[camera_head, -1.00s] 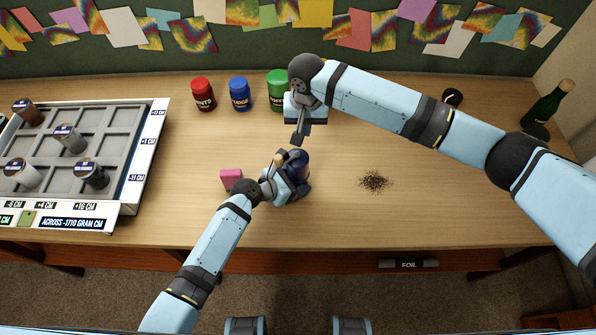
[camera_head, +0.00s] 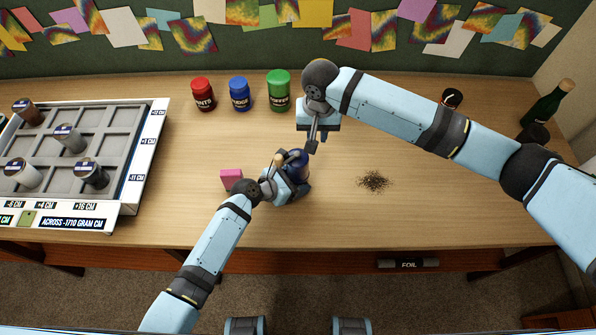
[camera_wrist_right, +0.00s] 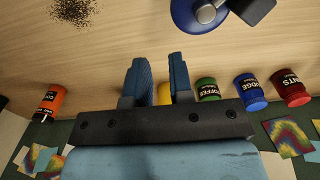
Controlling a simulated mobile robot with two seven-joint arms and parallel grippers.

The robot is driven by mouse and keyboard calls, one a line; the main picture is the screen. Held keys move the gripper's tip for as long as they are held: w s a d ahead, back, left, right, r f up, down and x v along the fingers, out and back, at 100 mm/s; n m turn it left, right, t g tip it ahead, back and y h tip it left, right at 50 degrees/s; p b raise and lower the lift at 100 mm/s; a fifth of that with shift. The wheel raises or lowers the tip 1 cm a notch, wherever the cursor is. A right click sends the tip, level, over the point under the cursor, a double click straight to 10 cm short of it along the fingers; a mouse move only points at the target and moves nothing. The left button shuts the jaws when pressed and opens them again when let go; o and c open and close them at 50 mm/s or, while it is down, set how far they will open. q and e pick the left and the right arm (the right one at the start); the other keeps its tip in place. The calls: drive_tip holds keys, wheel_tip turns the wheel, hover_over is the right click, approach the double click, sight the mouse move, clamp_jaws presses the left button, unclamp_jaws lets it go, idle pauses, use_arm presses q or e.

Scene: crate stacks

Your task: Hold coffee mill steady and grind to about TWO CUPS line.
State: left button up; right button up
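The coffee mill (camera_head: 299,163) is a blue, round-bodied thing standing on the table in the head view. Its round blue top with a silver hub (camera_wrist_right: 198,12) shows at the top of the right wrist view. My left gripper (camera_head: 290,182) is closed around the mill from the left and near side, hiding much of its body. A small tan piece (camera_head: 278,160) shows beside the mill's top. My right gripper (camera_head: 313,148) hangs just above and beyond the mill, pointing down; its two fingers (camera_wrist_right: 159,68) are apart with nothing between them. No TWO CUPS line is legible.
A pink block (camera_head: 231,178) lies left of the mill, and dark grounds (camera_head: 373,181) lie to the right. Red (camera_head: 203,95), blue (camera_head: 239,94) and green (camera_head: 279,92) jars stand behind. A compartment tray (camera_head: 148,165) is at left; a green bottle (camera_head: 546,105) is at far right.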

drive_tip(key=o, duration=0.3)
drive_tip(key=shift+r, duration=3.5)
